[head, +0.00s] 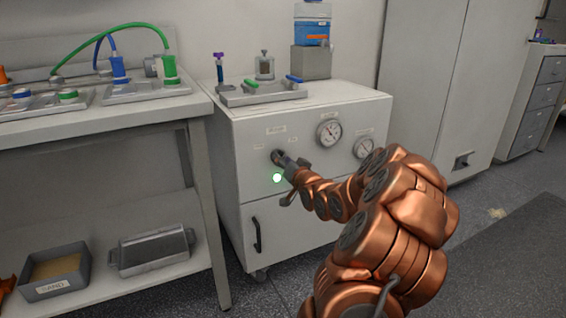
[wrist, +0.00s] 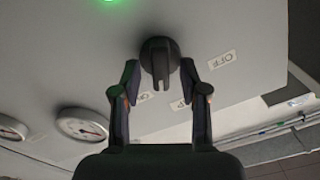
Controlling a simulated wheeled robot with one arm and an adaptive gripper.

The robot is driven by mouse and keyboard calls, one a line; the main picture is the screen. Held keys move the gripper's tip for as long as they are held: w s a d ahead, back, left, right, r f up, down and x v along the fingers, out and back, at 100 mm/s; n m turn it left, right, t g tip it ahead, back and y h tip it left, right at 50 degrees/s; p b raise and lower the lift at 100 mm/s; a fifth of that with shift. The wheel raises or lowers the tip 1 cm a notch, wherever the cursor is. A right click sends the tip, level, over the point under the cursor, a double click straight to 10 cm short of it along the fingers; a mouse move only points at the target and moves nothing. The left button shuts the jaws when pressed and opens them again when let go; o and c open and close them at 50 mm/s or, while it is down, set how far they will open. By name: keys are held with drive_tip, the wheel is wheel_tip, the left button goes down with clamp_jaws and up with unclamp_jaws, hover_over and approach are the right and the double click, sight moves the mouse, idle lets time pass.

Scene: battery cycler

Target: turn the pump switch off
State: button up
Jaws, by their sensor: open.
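The pump switch is a dark round knob with a raised grip bar (wrist: 160,62). It sits on the front panel of the white cabinet (head: 300,215); in the head view the knob (head: 277,156) shows at the panel's left, partly covered by my gripper (head: 288,164). In the wrist view my gripper (wrist: 159,74) is open, with one finger on each side of the knob; whether they touch it I cannot tell. The grip bar runs up and down in that view. An OFF label (wrist: 222,59) is to its right. A green lamp (head: 277,178) glows below the knob in the head view.
Two gauges, a larger one (head: 329,132) and a smaller one (head: 364,147), are on the panel to the right. A black door handle (head: 257,235) is below. A bench (head: 115,117) stands close on the left. Dark floor lies at the right.

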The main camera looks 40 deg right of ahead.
drive_tip(key=shift+c, duration=0.4)
clamp_jaws()
idle(0.4)
drive_tip(key=n+b, duration=0.1)
drive_tip(key=n, duration=1)
drive_tip(key=shift+w+a+r+n+b, duration=0.1)
drive_tip(key=shift+w+a+n+b, duration=0.1)
drive_tip(key=shift+n+b, duration=0.2)
idle(0.4)
drive_tip(key=shift+o, duration=0.4)
unclamp_jaws()
drive_tip(key=shift+s, duration=0.1)
